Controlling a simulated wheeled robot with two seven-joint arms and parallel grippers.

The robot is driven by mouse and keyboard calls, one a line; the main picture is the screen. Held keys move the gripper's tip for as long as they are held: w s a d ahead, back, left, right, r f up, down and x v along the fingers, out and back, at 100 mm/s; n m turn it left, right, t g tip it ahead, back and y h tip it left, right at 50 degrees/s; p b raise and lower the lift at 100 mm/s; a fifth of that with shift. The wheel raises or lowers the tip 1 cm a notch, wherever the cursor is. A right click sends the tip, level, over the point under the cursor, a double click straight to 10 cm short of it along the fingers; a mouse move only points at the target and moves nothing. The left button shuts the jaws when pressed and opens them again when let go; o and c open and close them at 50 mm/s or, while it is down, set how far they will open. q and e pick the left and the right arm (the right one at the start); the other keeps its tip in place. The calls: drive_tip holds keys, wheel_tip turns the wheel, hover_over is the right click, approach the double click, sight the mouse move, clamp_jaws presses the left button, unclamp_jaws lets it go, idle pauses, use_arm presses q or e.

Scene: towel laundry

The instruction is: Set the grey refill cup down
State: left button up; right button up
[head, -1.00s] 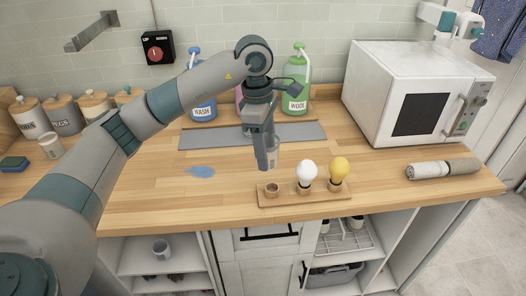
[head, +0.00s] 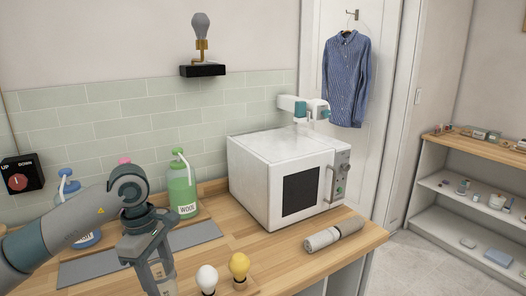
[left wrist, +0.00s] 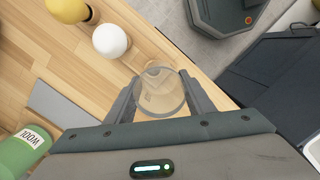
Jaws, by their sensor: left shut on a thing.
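A clear, greyish cup (left wrist: 160,92) sits between the fingers of my left gripper in the left wrist view. My left gripper (head: 162,276) is shut on it, with one finger on each side. In the head view the gripper points down at the bottom edge, left of the white bulb (head: 207,278) and the yellow bulb (head: 239,267). The cup is hard to make out there. In the wrist view the cup appears over the wooden counter (left wrist: 80,62) near its edge; its height above it cannot be told. My right gripper is not in view.
A grey mat (head: 80,271) lies at the left, with a blue bottle (head: 88,238) and a green WOOL bottle (head: 182,190) behind. A white microwave (head: 262,167) stands right of them. A rolled towel (head: 333,234) lies in front of it. Some counter is bare between bulbs and microwave.

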use_arm(q)
drive_tip(key=s+d+f+m, duration=0.1)
drive_tip(key=s+f+m, duration=0.2)
drive_tip(key=s+m, duration=0.2)
drive_tip(key=s+d+f+m+g+y, duration=0.1)
drive_tip(key=s+f+m, duration=0.2)
drive_tip(key=s+m, duration=0.3)
drive_tip(key=shift+s+d+m, duration=0.25)
drive_tip(key=shift+d+m, duration=0.15)
drive_tip(key=shift+m, duration=2.1)
drive_tip(key=shift+r, duration=0.15)
